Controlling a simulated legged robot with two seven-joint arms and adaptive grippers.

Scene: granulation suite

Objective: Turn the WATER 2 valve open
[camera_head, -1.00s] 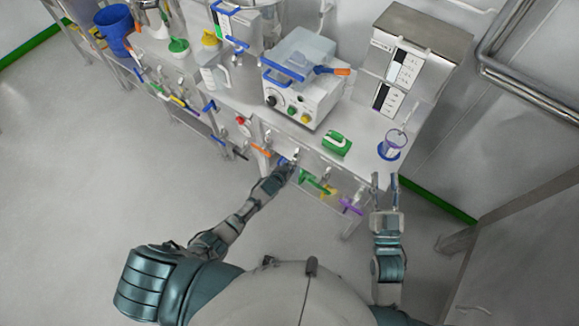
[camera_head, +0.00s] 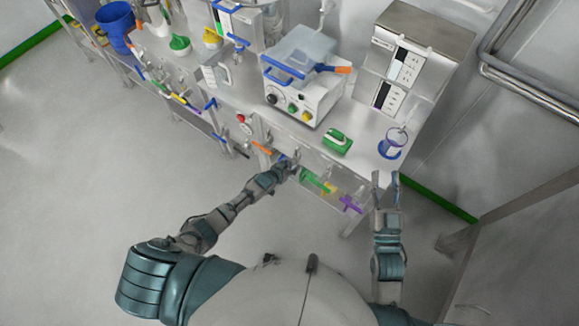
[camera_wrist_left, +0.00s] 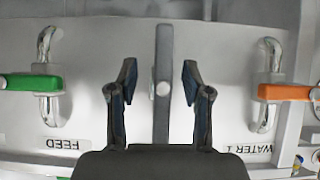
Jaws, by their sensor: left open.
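The wrist view shows a middle valve with a straight grey-looking handle (camera_wrist_left: 163,85), set lengthwise between the two fingers of my left gripper (camera_wrist_left: 160,85). The fingers stand apart on either side of it, with gaps visible. The middle valve's label is hidden; it lies between the valves labelled FEED and WATER 1, both upside down here. In the head view my left gripper (camera_head: 287,165) is at the bench front, between the orange handle (camera_head: 261,147) and the green handle (camera_head: 318,181), and largely covers the middle valve. My right gripper (camera_head: 385,182) is open and empty beside the bench's right end.
The green FEED handle (camera_wrist_left: 30,82) and orange WATER 1 handle (camera_wrist_left: 288,92) flank my left gripper closely. A purple handle (camera_head: 350,204) is further right.

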